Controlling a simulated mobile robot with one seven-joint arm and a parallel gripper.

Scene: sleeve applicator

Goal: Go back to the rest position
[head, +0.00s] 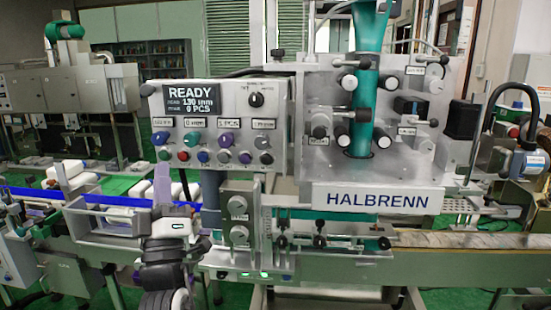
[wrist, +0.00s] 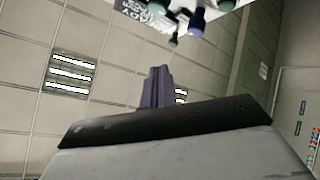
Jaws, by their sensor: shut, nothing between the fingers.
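My gripper (head: 162,172) is in front of the left part of the sleeve machine, just below the control panel (head: 218,100). Its purple-grey fingers point upward and are closed together with nothing between them. In the wrist view the shut fingers (wrist: 156,88) stand up in the middle, below the panel's knobs (wrist: 197,20). The fingers look apart from the knobs, though the exact gap cannot be judged. My arm comes up from the bottom edge of the head view.
The panel's display (head: 190,97) reads READY, 130 mm, 0 PCS. The HALBRENN machine (head: 377,200) fills the middle and right. A conveyor (head: 480,240) runs right. Green floor shows at the lower left.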

